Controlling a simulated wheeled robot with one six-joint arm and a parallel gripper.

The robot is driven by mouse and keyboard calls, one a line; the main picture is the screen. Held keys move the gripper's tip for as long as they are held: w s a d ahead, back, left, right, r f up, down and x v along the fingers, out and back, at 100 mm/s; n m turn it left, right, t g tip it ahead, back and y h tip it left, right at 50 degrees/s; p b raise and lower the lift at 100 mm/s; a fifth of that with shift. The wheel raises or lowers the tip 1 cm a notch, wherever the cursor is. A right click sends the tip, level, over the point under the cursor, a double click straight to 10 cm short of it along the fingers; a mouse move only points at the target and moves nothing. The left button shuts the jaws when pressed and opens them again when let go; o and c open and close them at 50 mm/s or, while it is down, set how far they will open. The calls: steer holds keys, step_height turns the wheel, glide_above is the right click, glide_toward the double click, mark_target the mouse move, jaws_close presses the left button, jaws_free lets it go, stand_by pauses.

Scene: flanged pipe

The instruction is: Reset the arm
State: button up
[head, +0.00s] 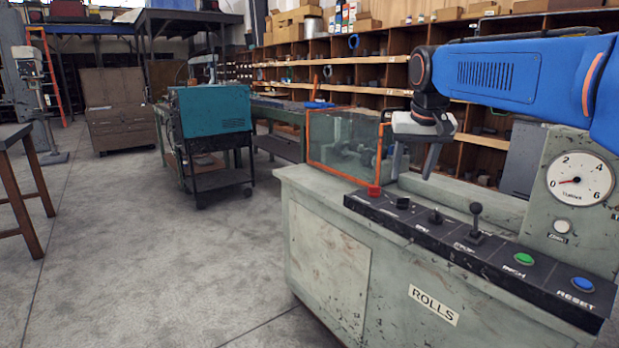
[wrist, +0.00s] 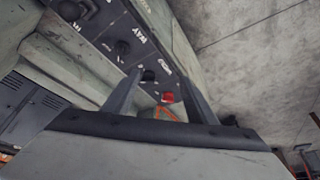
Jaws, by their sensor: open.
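My gripper (head: 432,160) hangs at the end of my blue arm, above the far end of a grey-green machine (head: 330,258) marked "ROLLS". Its fingers point down over the machine's top, near the orange-framed clear guard. In the wrist view my gripper (wrist: 160,100) has its two dark fingers spread apart, with nothing held between them. The black control panel (head: 400,220) runs along the machine's front edge. It also shows beyond the fingers in the wrist view (wrist: 108,32), with a red button (wrist: 168,97) seen between the fingertips.
The panel carries black levers (head: 475,222), a green button (head: 523,259), a blue button (head: 583,284) and a red button (head: 374,190). The clear guard (head: 335,140) stands at the machine's far end. A dial (head: 580,181) is at right. Open floor (head: 150,250) lies at left.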

steer(key=s+d+f, duration=0.1)
steer(key=s+f, duration=0.7)
steer(key=s, duration=0.3)
steer(key=s+d+f, duration=0.1)
steer(key=s+f, duration=0.7)
steer(key=s, duration=0.3)
steer(key=s+d+f+n, duration=0.1)
steer(key=s+f, duration=0.7)
steer(key=s, duration=0.3)
steer(key=shift+d, duration=0.25)
